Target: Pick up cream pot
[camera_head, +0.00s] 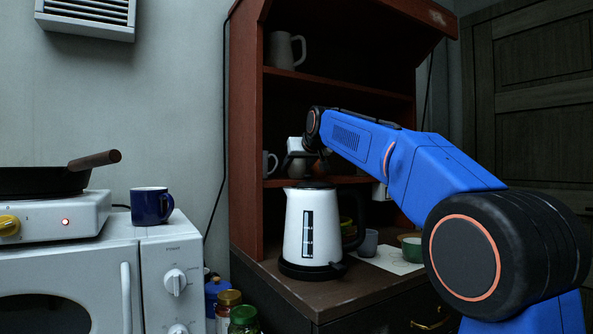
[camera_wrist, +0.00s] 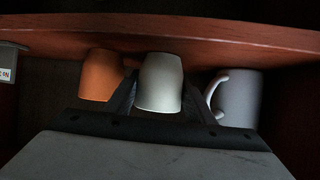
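The cream pot (camera_wrist: 160,84) is in the middle of the wrist view, against the red-brown shelf board (camera_wrist: 170,30); that picture looks upside down. My gripper (camera_wrist: 160,80) has one dark finger on each side of the pot. The fingers sit very close to its sides, and I cannot tell whether they touch it. In the head view my gripper (camera_head: 302,160) reaches into the cabinet over the middle shelf. The pot is mostly hidden there behind my gripper.
In the wrist view an orange pot (camera_wrist: 101,76) and a grey mug (camera_wrist: 239,98) stand close on either side. A white kettle (camera_head: 311,230) stands below my gripper on the cabinet top. A higher shelf holds a grey jug (camera_head: 281,50).

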